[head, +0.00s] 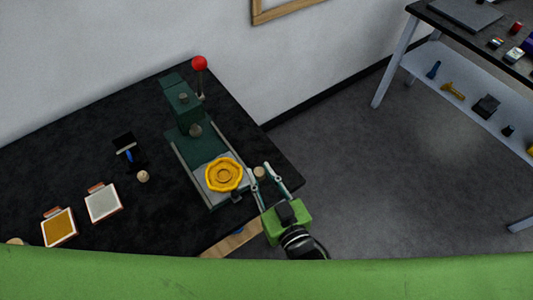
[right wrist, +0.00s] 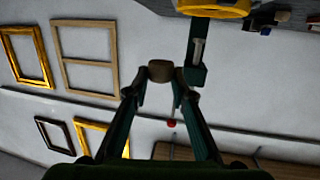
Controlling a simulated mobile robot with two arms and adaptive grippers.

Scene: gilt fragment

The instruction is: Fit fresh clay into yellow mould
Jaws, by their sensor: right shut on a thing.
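The yellow mould (head: 224,175), round with a scalloped rim, lies on the light plate at the front of the dark green press (head: 185,108). Its edge also shows at the top of the right wrist view (right wrist: 215,10). My right gripper (head: 263,177) is shut on a small tan-brown clay plug (head: 260,172). In the right wrist view the clay (right wrist: 160,71) sits between the two fingertips. The gripper holds it just right of the mould, apart from it, near the table's right edge. My left gripper is not in view.
The black table (head: 90,200) carries a small beige knob-like piece (head: 143,176), a blue-handled tool (head: 129,154), a white-filled tray (head: 103,203) and a yellow-filled tray (head: 58,228). The press has a red-ball lever (head: 199,63). Floor lies open to the right.

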